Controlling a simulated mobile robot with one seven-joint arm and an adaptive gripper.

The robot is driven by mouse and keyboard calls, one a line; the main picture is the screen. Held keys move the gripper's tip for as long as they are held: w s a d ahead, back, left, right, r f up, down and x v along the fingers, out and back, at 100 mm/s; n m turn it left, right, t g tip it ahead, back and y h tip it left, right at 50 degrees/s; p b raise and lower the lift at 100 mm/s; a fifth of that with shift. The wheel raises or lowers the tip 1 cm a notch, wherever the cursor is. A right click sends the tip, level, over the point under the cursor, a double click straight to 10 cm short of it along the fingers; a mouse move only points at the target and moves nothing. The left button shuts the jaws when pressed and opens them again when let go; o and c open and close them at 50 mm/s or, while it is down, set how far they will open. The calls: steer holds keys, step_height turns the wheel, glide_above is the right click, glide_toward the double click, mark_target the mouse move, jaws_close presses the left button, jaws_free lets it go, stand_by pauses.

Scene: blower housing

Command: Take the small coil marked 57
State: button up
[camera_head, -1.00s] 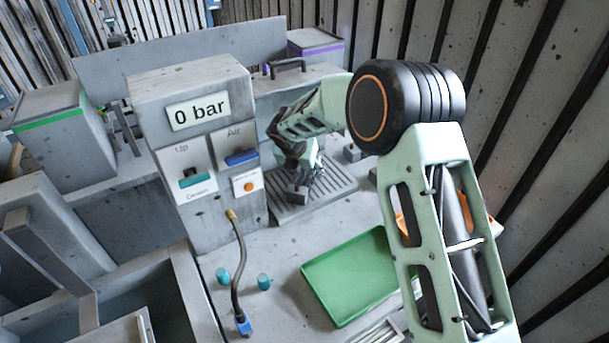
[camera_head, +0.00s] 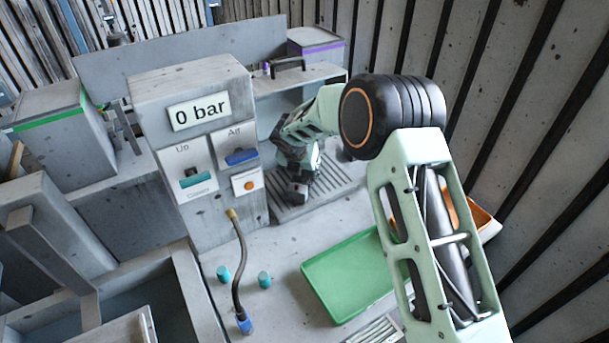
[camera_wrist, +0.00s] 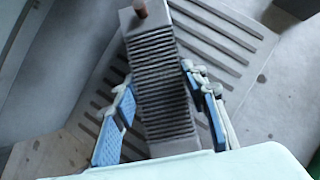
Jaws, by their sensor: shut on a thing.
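A ribbed grey coil (camera_wrist: 160,85) with a brownish stub at one end fills the middle of the wrist view. My gripper (camera_wrist: 160,110) has its blue-padded fingers on both sides of it and is shut on it. No number is readable on the coil, so I cannot tell whether it is the one marked 57. In the head view my gripper (camera_head: 298,188) is low over a slatted grate (camera_head: 335,178), in the bay right of the panel. My arm partly hides the bay.
A grey panel (camera_head: 197,150) reading 0 bar stands left of the gripper. A green tray (camera_head: 340,275) lies in front, apparently empty, partly behind my arm. A hose (camera_head: 238,270) and two teal caps (camera_head: 264,280) are on the bench. An orange bin (camera_head: 478,218) is at right.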

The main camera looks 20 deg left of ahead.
jaws_close()
steer(key=shift+r, duration=0.2)
steer(key=shift+w+r, duration=0.1)
steer(key=shift+r, duration=0.2)
step_height(320, 180, up, 2)
steer(key=shift+r, duration=0.1)
steer(key=s+d+r+b, duration=0.2)
steer(key=s+d+r, duration=0.7)
steer(key=d+r, duration=0.1)
steer(key=shift+s+d, duration=0.2)
steer(key=shift+s, duration=0.05)
steer(key=shift+d+f, duration=0.1)
steer(key=shift+d, duration=0.05)
